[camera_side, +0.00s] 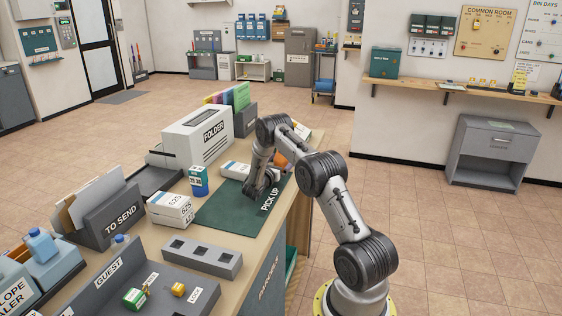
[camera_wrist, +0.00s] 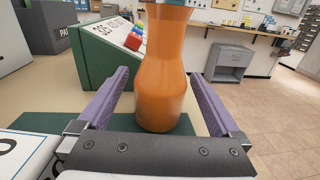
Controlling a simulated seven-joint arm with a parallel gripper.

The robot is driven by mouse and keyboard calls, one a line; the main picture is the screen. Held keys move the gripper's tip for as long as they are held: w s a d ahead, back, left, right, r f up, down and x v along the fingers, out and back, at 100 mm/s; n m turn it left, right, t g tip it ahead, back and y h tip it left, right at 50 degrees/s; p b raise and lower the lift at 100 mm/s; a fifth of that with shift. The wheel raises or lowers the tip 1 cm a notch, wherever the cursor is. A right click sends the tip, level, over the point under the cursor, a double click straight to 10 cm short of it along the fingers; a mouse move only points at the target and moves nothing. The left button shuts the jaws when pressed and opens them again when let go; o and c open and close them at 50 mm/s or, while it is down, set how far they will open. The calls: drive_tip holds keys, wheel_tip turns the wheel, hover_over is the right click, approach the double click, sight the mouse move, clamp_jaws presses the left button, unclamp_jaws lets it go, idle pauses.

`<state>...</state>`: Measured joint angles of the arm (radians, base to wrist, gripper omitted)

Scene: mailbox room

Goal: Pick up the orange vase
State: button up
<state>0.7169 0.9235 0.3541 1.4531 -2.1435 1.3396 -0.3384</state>
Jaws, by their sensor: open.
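The orange vase (camera_wrist: 162,75) stands upright in the middle of the wrist view, its base on the green mat (camera_wrist: 120,122) and its top cut off by the frame. My gripper (camera_wrist: 160,80) is open, with one purple finger on each side of the vase and a visible gap to both. In the side view my gripper (camera_side: 258,188) is low over the green PICK UP mat (camera_side: 225,212). Only a small orange part of the vase (camera_side: 281,159) shows there, behind my arm.
A white box (camera_side: 236,170) and a blue-and-white can (camera_side: 198,181) stand left of my gripper. Stacked white boxes (camera_side: 170,208) and the FOLDER machine (camera_side: 198,135) are farther left. A green sloped box (camera_wrist: 105,52) stands behind the vase.

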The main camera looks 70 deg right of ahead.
drive_tip(key=c, duration=1.4)
drive_tip(key=shift+c, duration=0.8)
drive_tip(key=shift+r, duration=0.1)
